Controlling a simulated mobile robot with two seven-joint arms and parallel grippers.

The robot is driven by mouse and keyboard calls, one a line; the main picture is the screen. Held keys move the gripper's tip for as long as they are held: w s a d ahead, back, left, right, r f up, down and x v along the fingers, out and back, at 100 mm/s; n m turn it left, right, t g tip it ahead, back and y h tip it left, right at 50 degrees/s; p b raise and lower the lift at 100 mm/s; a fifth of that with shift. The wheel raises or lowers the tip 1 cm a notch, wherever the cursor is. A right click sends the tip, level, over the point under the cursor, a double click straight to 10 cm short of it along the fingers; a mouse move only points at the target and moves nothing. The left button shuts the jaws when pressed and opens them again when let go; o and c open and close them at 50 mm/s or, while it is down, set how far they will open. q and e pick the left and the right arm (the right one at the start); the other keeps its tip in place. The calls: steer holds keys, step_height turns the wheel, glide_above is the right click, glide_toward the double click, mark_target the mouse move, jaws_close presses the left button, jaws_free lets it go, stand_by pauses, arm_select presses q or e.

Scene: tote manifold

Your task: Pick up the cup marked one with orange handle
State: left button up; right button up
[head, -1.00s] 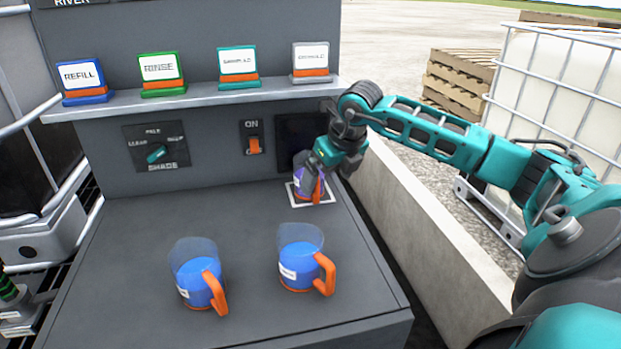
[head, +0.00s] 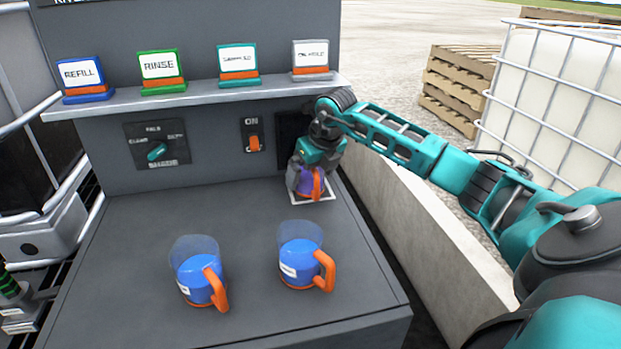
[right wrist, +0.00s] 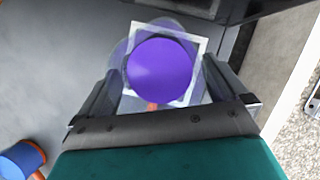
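A clear cup with purple contents (head: 311,184) and an orange handle stands at the white-framed square (head: 326,196) at the back right of the bench. My right gripper (head: 309,178) is over it with a finger on either side. In the right wrist view the purple cup (right wrist: 160,68) lies between the spread fingers; firm contact cannot be made out. Two clear cups with blue contents and orange handles stand nearer: a left cup (head: 197,274) and a middle cup (head: 300,256). Their white labels are too small to read. My left gripper is out of view.
A shelf (head: 200,98) with several signs runs behind the bench. A dial (head: 156,152) and an orange switch (head: 254,142) are on the panel below. A low concrete wall (head: 430,235) runs along the right. The bench's left part is clear.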

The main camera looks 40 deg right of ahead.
steer(key=c, duration=1)
steer(key=shift+c, duration=1.2)
steer(key=shift+d+r, duration=0.1)
steer(key=shift+r, duration=0.05)
